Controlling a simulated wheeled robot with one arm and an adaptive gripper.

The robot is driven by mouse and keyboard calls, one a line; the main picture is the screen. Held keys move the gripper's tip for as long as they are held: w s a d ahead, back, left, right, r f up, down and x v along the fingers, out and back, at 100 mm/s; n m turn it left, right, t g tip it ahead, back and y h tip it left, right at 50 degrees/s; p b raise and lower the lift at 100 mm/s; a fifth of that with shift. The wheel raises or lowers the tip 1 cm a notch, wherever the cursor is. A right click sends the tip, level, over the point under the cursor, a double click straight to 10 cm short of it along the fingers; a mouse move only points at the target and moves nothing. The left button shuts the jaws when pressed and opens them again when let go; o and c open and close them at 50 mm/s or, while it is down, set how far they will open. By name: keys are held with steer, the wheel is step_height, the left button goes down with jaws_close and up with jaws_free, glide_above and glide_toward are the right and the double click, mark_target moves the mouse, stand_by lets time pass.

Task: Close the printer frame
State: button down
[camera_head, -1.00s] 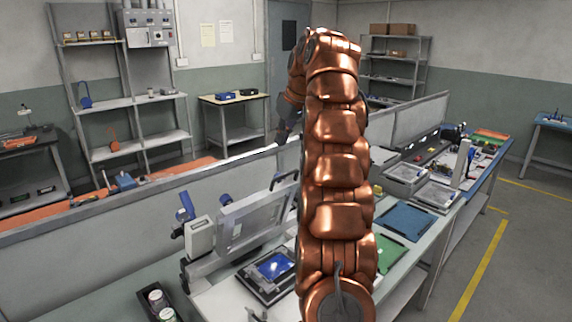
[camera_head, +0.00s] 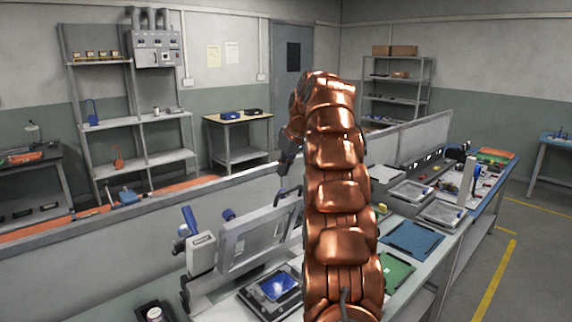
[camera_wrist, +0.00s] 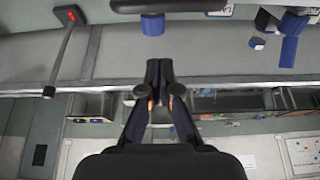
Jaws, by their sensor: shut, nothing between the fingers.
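The printer frame (camera_head: 229,244) is a grey rectangular frame with a clear window, raised and tilted over the printer at the front of the bench. A black handle (camera_head: 287,195) sits on its upper right edge. My gripper (camera_head: 281,180) is just above and behind this edge, partly beside my copper arm; whether it touches the handle cannot be told. In the wrist view my gripper (camera_wrist: 159,66) is shut and empty, its fingers pointing toward a dark bar (camera_wrist: 170,5) at the top edge. The right part of the frame is hidden by my arm.
The printer bed holds a blue-screened plate (camera_head: 279,286). A grey box (camera_head: 201,253) with blue knobs stands left of the frame. A blue mat (camera_head: 412,238) and a green mat (camera_head: 397,271) lie right of my arm. A low partition (camera_head: 100,262) runs behind the bench.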

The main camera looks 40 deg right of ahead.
mark_target(290, 200)
steer(key=shift+p+x, duration=0.35)
steer(key=shift+x, duration=1.1)
steer(key=shift+s+f+p, duration=0.2)
steer(key=shift+s+p, duration=0.25)
steer(key=shift+s, duration=1.2)
steer(key=shift+s+f, duration=0.2)
steer(key=shift+s, duration=0.15)
